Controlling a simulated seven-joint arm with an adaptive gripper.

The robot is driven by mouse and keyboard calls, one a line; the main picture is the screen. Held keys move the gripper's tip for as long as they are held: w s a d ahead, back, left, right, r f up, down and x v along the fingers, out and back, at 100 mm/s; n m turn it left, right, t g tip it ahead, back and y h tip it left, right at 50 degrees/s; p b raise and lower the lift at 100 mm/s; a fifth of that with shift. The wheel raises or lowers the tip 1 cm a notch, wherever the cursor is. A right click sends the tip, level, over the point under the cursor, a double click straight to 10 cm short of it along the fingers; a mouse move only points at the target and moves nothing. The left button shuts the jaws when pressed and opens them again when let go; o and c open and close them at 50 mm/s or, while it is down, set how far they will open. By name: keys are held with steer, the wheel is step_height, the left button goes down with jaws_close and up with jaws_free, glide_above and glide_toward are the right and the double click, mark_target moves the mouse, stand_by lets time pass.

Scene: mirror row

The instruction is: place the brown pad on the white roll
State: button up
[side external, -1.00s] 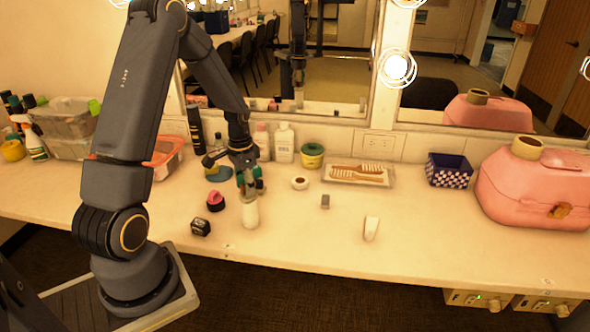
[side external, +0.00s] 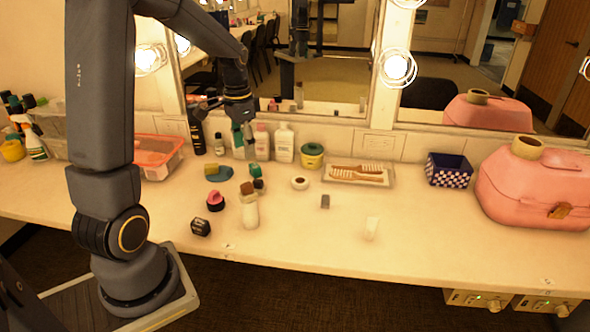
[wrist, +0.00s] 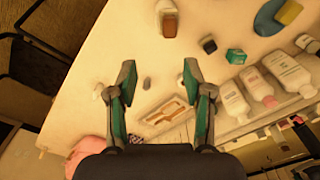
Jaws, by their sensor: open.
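In the side view my gripper (side external: 243,136) is raised above and behind the roll, apart from the pad, in front of the bottles.
A black box (side external: 201,228) and a pink-topped item (side external: 215,201) stand left of the roll. White bottles (side external: 284,143) line the mirror wall. A brush tray (side external: 358,174), a blue box (side external: 448,170) and a pink case (side external: 535,187) stand to the right. The front middle is mostly clear.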

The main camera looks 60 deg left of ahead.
steer(key=s+d+r+t, duration=0.2)
steer(key=s+d+r, duration=0.2)
steer(key=d, duration=0.6)
steer(key=s+d+r+t, duration=0.3)
steer(key=s+d+r, duration=0.2)
steer(key=d, duration=0.5)
steer(key=shift+s+d+r, duration=0.15)
steer(key=shift+s+r, duration=0.1)
steer(key=shift+s, duration=0.95)
